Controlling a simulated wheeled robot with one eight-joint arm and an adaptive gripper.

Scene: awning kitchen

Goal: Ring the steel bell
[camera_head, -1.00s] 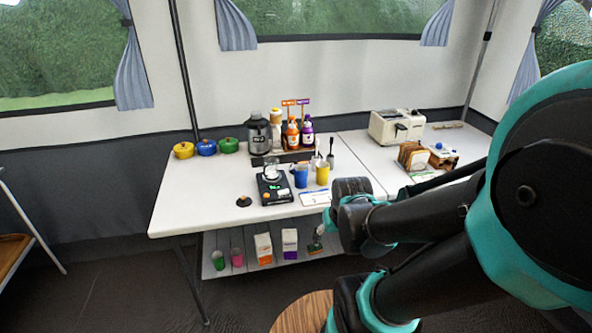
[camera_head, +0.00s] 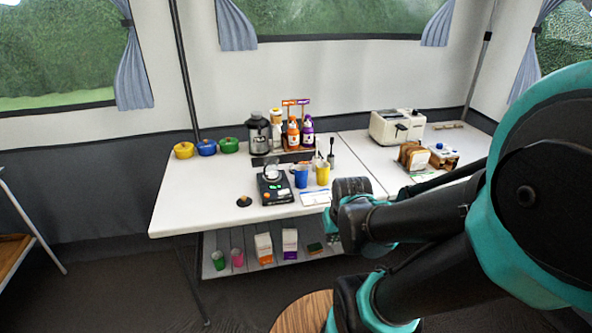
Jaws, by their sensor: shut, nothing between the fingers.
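A small dark, dome-like object with a knob on top (camera_head: 243,201) stands upright on the white table (camera_head: 205,211), near its front left. It may be the bell, but it is too small to be sure, and no plainly steel-coloured bell stands out. My gripper (camera_head: 333,239) shows only as a small shape at the table's front edge, left of my dark arm and partly hidden by it. It is shut and empty. It is well to the right of the knobbed object and not touching it.
A black scale (camera_head: 274,190), a blue mug (camera_head: 300,177) and a yellow mug (camera_head: 322,174) stand right of the knobbed object. Behind are small pots (camera_head: 206,147), a blender (camera_head: 258,135) and bottles (camera_head: 293,134). A toaster (camera_head: 397,126) is at right. The table's front left is clear.

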